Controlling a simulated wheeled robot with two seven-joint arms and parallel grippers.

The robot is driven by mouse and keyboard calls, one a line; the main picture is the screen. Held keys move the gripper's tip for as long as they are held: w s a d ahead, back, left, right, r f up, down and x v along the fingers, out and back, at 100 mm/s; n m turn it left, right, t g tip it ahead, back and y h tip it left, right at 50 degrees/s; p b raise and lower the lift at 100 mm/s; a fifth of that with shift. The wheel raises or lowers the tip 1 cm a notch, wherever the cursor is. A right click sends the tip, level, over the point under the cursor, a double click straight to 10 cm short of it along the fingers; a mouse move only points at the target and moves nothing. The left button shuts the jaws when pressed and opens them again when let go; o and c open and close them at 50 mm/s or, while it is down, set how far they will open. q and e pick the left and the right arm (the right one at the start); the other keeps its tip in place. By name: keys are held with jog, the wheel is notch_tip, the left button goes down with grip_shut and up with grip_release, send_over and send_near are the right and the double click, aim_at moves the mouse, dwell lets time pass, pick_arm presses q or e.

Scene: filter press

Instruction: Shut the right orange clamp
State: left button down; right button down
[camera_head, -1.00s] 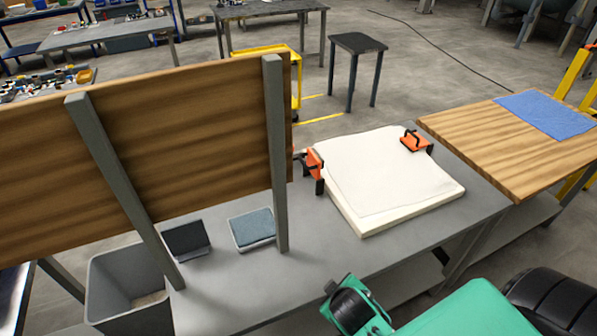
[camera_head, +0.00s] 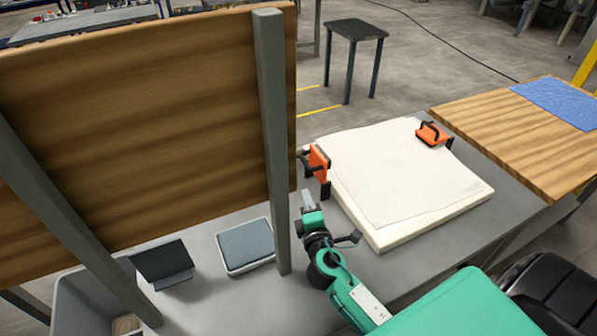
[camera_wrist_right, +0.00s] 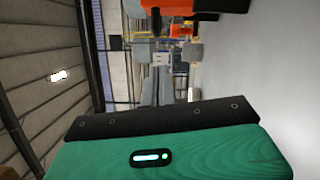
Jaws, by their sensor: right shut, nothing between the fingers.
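A white cloth-covered slab (camera_head: 400,175) lies on the grey table. One orange clamp (camera_head: 432,134) with a black handle lies nearly flat at the slab's far right corner. The other orange clamp (camera_head: 318,160) stands upright at the slab's left edge, its black handle facing left. My right gripper (camera_head: 308,198) is shut and empty just below this left-edge clamp, with a small apparent gap between them. In the right wrist view, an orange and black part (camera_wrist_right: 185,15) shows at the top, cut off by the frame. My left gripper is out of view.
A wooden board on grey posts (camera_head: 274,150) stands left of my right gripper. A grey tray with a blue pad (camera_head: 245,245) and a dark stand (camera_head: 162,263) are lower left. A wooden table with a blue cloth (camera_head: 560,106) adjoins at right.

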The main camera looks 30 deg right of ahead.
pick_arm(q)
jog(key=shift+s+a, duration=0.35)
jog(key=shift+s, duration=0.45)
